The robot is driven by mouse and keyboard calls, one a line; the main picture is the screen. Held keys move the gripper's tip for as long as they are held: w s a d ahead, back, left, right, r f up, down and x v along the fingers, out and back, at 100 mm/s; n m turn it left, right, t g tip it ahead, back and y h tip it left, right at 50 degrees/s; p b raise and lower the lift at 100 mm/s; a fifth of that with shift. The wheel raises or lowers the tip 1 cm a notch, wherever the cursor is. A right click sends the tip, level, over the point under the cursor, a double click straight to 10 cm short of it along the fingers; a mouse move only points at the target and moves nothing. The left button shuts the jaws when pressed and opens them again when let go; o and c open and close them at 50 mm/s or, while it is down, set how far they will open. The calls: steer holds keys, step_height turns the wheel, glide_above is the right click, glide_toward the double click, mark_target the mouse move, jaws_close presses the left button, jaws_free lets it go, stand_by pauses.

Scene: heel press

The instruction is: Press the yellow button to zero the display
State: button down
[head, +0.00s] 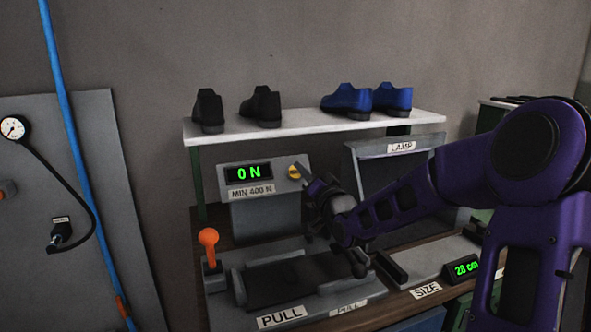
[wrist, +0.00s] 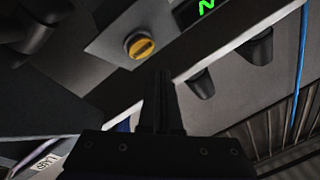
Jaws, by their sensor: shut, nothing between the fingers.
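The yellow button (head: 294,172) sits at the upper right of the grey display box (head: 262,214). The green display (head: 248,174) above the "MIN 400 N" label reads "0 N". In the wrist view the yellow button (wrist: 140,46) is a round knob with a dark slot, just beyond and left of my fingertips. My gripper (head: 306,170) is shut and empty, with its tips close to the button's right side in the head view. In the wrist view my shut fingers (wrist: 162,75) point towards the panel. I cannot tell whether they touch the button.
A white shelf (head: 330,122) with black shoes (head: 264,106) and blue shoes (head: 347,101) stands above the box. A "LAMP" panel (head: 375,170) and a "28 cm" display (head: 465,268) are at the right.

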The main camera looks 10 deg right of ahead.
steer(key=shift+s+d+r+p, duration=0.25)
steer(key=shift+s+r+p, duration=0.65)
steer(key=shift+s, duration=0.35)
